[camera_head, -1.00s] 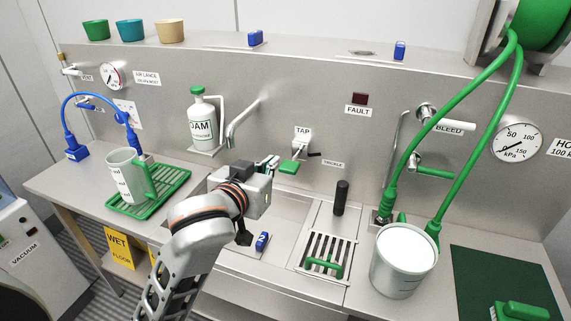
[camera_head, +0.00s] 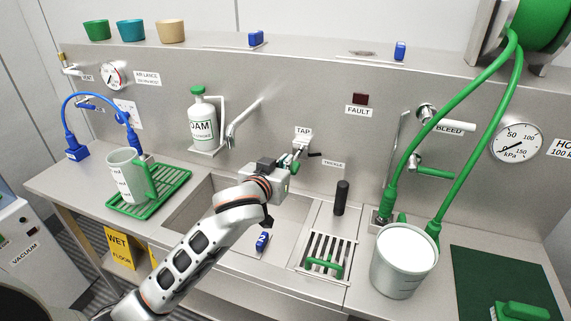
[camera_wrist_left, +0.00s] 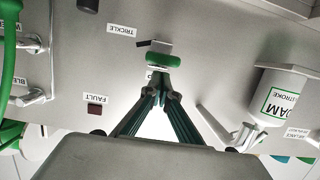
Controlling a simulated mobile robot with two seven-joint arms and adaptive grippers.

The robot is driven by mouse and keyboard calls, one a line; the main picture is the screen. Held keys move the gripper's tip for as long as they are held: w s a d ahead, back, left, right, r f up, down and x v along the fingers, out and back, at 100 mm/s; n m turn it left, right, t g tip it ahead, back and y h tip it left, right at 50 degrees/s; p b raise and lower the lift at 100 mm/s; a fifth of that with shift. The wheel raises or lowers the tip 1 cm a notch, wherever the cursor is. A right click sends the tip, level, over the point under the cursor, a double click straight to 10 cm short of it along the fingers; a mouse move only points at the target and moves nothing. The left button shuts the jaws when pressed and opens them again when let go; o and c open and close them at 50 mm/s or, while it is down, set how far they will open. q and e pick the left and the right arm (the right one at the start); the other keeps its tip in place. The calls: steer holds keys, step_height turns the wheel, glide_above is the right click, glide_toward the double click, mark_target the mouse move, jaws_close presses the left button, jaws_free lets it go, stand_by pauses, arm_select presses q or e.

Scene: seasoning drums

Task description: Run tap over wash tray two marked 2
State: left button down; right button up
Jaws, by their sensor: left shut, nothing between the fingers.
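The wash tray (camera_head: 190,208) is a steel basin let into the counter, with a blue tag marked 2 (camera_head: 262,240) at its front edge. The tap spout (camera_head: 242,122) sticks out from the back panel over it. My left gripper (camera_head: 296,158) is shut and empty at the tap lever under the TAP label (camera_head: 303,132), hiding most of the lever in the head view. In the left wrist view the green lever end (camera_wrist_left: 163,60) lies just beyond the closed fingertips (camera_wrist_left: 159,78); I cannot tell whether they touch. I see no water at the spout.
A soap bottle (camera_head: 202,122) stands left of the spout. A green rack with a jug (camera_head: 124,176) is at left. A drain grate (camera_head: 325,250), a black upright handle (camera_head: 341,196) and a white-topped bucket (camera_head: 403,262) with green hoses stand to the right.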

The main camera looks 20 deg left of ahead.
arm_select(q)
steer(key=shift+d+f, duration=0.1)
steer(key=shift+f, duration=0.3)
arm_select(e)
steer(key=shift+d, duration=0.35)
